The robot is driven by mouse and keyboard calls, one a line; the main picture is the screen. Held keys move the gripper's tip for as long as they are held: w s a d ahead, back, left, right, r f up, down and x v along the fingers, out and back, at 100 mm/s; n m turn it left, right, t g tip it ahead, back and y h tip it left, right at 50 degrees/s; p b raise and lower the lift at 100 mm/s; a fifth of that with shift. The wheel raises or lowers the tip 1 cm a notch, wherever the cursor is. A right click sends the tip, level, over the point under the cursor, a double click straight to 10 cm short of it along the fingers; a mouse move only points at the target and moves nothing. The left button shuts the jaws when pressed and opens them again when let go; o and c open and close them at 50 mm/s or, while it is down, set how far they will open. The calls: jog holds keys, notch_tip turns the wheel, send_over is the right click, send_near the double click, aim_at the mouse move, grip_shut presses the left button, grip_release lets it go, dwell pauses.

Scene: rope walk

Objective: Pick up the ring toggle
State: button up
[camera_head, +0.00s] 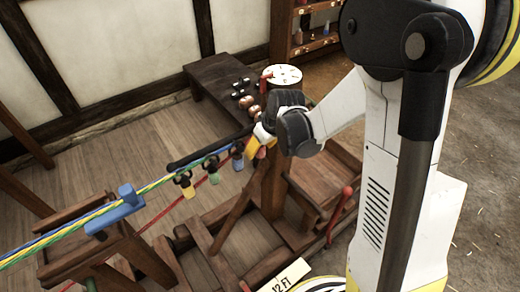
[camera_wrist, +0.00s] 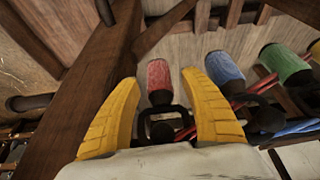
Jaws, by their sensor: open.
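My gripper (camera_wrist: 160,80) has two yellow fingers spread apart. A red toggle (camera_wrist: 158,84) with a black ring-like fitting shows in the gap between them in the wrist view. I cannot tell if either finger touches it. A blue toggle (camera_wrist: 224,72) and a green toggle (camera_wrist: 285,64) hang to the right, outside the right finger. In the head view my gripper (camera_head: 257,150) is beside the wooden post. The blue toggle (camera_head: 237,152), green toggle (camera_head: 211,165) and yellow toggle (camera_head: 186,185) are in a row to its left. No label shows which one is the ring toggle.
Coloured ropes (camera_head: 100,219) run left over a wooden trestle with a blue block (camera_head: 114,218). A dark bench (camera_head: 215,75) stands behind. Wooden beams lie below.

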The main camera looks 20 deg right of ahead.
jog(key=shift+r, duration=0.1)
grip_shut()
jog(key=shift+r, duration=0.15)
jog(key=shift+r+p, duration=0.25)
jog(key=shift+p, duration=0.1)
jog(key=s+d+p, duration=0.1)
jog(key=s+d, duration=0.2)
jog(key=s, duration=0.5)
jog(key=s+d+p, duration=0.1)
jog(key=s+d, duration=0.2)
jog(key=s, duration=0.6)
jog(key=shift+d+r+p, duration=0.2)
jog(key=shift+r+p, duration=0.15)
jog(key=shift+p, duration=0.05)
